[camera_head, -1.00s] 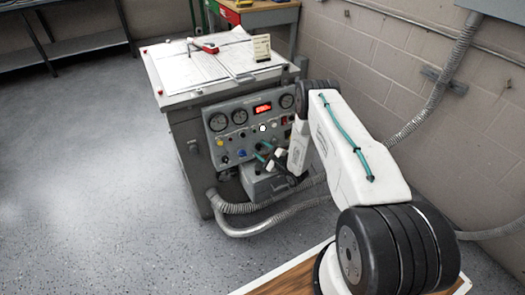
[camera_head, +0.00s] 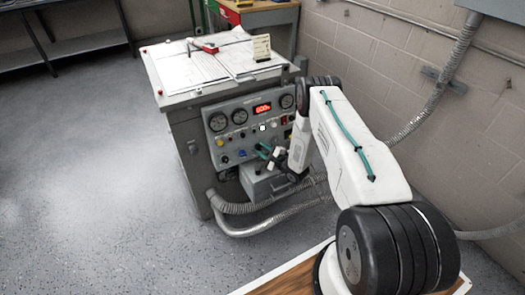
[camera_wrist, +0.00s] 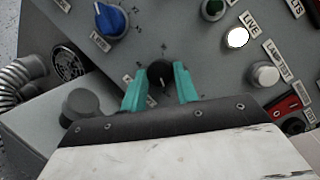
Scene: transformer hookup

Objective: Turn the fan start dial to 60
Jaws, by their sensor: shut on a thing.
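A black dial (camera_wrist: 160,74) with a pale pointer line sits on the grey control panel (camera_wrist: 200,45); small tick marks surround it. My gripper (camera_wrist: 160,86) has its two teal fingers closed on either side of this dial. The dial's name label is hidden or out of the wrist view, and its numbers are too small to read. In the head view, my gripper (camera_head: 268,156) is at the lower middle of the panel front and largely covers the dial. A red digital display (camera_head: 262,108) is lit on the panel; its digits are blurred, perhaps 60.0.
A blue knob (camera_wrist: 112,20) is up and left of the dial. A lit white lamp (camera_wrist: 238,38) and a pale button (camera_wrist: 265,74) are to the right. A grey knob (camera_wrist: 80,104) is near the left finger. Round gauges (camera_head: 218,122) line the panel top. Flexible hoses (camera_head: 245,208) run below.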

